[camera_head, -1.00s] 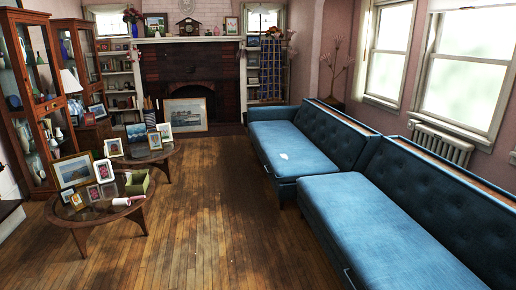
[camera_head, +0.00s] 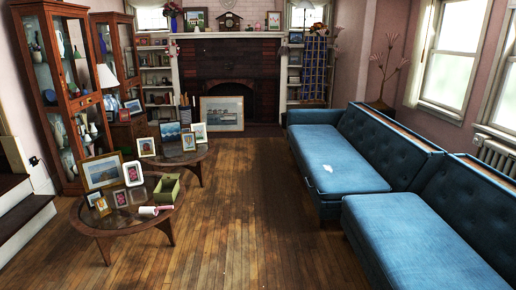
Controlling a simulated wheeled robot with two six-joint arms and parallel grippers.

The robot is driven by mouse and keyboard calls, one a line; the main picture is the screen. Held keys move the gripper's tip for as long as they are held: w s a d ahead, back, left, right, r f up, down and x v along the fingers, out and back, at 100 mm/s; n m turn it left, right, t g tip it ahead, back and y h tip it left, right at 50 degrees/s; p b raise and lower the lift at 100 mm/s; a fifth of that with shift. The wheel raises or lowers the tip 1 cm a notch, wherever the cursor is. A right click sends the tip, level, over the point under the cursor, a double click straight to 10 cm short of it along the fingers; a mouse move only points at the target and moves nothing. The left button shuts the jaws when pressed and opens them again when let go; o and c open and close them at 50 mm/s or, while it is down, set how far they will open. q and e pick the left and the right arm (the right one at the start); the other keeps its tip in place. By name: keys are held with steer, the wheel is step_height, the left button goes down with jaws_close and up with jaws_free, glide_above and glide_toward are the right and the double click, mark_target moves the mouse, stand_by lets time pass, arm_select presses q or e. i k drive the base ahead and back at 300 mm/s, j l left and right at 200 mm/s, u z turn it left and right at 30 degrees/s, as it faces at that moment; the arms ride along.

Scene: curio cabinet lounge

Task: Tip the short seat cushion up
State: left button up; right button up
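Two blue upholstered sofas stand end to end along the right wall. The farther one has a flat seat cushion (camera_head: 338,163) with a small white patch on top and lies level. The nearer one has a blue seat cushion (camera_head: 418,243), also flat, cut off by the bottom right of the picture. From here I cannot tell for sure which of the two is the shorter. Neither gripper shows in the head view.
Glass cabinets (camera_head: 67,100) stand at left, beside steps (camera_head: 22,215). A fireplace (camera_head: 229,85) is at the back.

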mark_target(334, 169)
steer(key=i, duration=2)
steer(key=i+z, duration=0.2)
steer(key=i, duration=0.25)
steer(key=i+z, duration=0.25)
steer(key=i, duration=0.25)
steer(key=i+j+z, duration=0.2)
steer(key=i, duration=0.25)
steer(key=i+j+z, duration=0.25)
steer(key=i, duration=0.25)
steer(key=l, duration=0.1)
